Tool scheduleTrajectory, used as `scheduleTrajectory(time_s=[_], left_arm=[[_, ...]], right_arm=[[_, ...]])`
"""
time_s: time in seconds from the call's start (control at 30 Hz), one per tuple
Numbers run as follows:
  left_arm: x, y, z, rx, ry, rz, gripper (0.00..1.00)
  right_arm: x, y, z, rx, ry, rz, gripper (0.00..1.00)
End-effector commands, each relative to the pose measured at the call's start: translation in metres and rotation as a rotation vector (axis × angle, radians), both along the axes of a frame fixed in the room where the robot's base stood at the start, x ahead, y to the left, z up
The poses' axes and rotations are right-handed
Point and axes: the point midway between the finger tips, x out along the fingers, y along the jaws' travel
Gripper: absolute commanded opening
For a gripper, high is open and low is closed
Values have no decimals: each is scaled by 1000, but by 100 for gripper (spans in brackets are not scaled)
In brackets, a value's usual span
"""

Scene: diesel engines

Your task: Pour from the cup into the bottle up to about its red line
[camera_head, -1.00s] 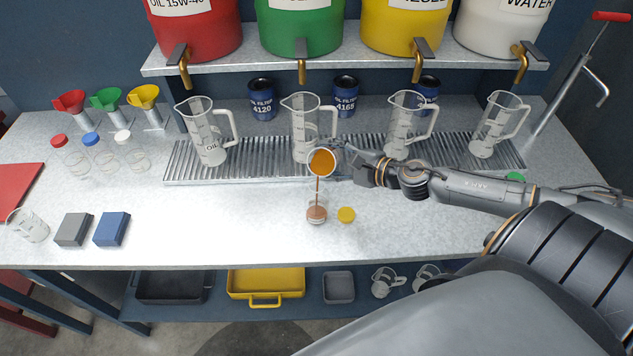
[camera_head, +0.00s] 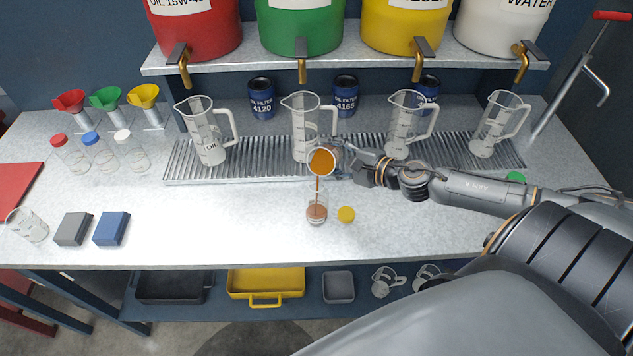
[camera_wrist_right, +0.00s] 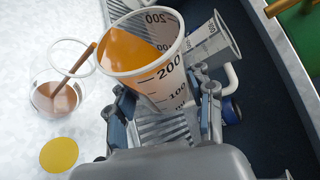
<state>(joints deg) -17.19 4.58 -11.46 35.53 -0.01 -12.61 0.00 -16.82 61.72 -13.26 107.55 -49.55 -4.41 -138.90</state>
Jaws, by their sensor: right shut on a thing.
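My right gripper (camera_head: 342,158) is shut on a clear graduated cup (camera_wrist_right: 151,82) of orange-brown liquid, tilted to the left. In the right wrist view, the gripper's fingers (camera_wrist_right: 165,110) are on either side of the cup. A thin brown stream falls from the cup's lip into the small clear bottle (camera_head: 316,213), which stands upright and uncapped on the bench. Brown liquid fills the bottle's lower part; in the right wrist view the bottle (camera_wrist_right: 56,100) shows from above. I cannot make out the red line. A yellow cap (camera_head: 346,215) lies right of the bottle. My left gripper is not in view.
Several clear pitchers (camera_head: 208,140) stand on the ribbed metal drain tray (camera_head: 260,162) behind the cup. Three capped bottles (camera_head: 132,153), a gray box (camera_head: 73,229) and a blue box (camera_head: 112,229) are at left. The bench between boxes and bottle is clear.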

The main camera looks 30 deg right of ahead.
Motion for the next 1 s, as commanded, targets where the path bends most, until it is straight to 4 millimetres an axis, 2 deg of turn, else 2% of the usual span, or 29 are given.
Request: scheduleTrajectory(time_s=[1.0], left_arm=[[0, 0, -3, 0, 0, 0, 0]], right_arm=[[0, 0, 5, -57, -40, 1, 15]])
